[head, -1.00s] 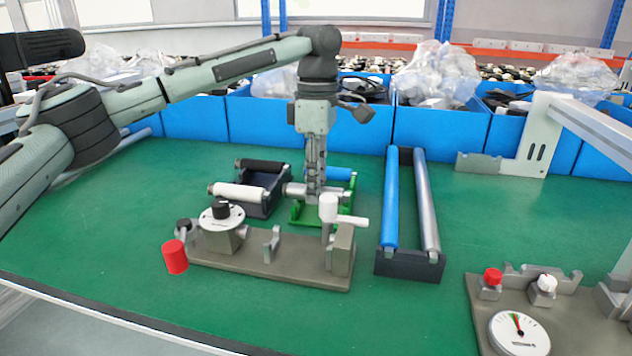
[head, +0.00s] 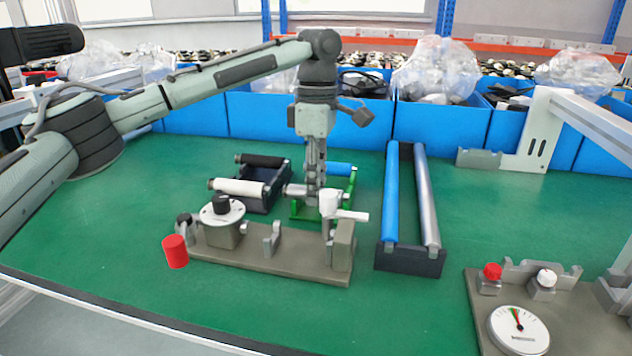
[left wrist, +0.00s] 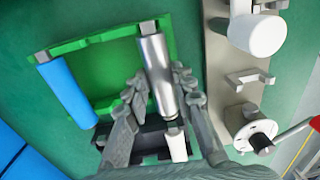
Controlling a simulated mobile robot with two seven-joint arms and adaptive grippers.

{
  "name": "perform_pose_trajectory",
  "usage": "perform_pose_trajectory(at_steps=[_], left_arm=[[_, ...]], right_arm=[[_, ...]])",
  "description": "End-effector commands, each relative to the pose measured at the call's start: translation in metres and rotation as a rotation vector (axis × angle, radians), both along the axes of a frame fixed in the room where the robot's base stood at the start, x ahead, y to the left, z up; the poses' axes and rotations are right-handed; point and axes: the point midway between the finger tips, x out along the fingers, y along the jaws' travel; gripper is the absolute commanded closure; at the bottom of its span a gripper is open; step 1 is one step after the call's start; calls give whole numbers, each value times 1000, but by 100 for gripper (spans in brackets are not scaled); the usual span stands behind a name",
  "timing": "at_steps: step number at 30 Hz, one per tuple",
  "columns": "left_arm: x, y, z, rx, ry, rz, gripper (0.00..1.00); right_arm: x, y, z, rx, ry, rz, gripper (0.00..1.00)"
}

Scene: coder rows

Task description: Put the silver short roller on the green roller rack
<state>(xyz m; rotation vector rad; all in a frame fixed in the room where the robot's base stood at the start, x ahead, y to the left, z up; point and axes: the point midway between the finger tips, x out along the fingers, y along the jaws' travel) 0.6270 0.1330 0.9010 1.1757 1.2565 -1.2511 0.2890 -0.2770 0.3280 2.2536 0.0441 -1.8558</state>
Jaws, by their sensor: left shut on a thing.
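My left gripper (head: 314,192) points straight down over the green roller rack (head: 351,186) and is shut on the silver short roller (head: 294,190). In the left wrist view, the silver short roller (left wrist: 157,72) lies between the fingers of my left gripper (left wrist: 160,100), along one side of the green rack (left wrist: 105,42). Its far end is at the rack's edge; I cannot tell whether it is fully seated. A blue short roller (left wrist: 66,92) lies on the opposite side of the rack and shows behind the gripper in the head view (head: 339,169). My right gripper is not in view.
A dark rack (head: 268,202) with a white roller (head: 238,187) and a black roller stands just left. A grey fixture (head: 270,254) with a dial lies in front. A long rack with blue (head: 391,195) and silver rollers stands right. Blue bins (head: 430,128) line the back.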

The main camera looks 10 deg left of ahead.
Motion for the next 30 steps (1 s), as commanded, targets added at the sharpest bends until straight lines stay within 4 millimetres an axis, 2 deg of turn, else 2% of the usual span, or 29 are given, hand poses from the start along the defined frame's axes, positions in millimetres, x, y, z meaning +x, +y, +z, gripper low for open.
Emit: perform_pose_trajectory(at_steps=[21,22,27,30], left_arm=[[0,-1,-5,-1,-1,-1,100],[0,-1,-4,-1,-1,-1,72],[0,-1,-4,-1,-1,-1,52],[0,-1,-5,-1,-1,-1,52]], right_arm=[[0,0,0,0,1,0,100],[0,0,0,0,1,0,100],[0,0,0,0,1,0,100],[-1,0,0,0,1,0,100]])
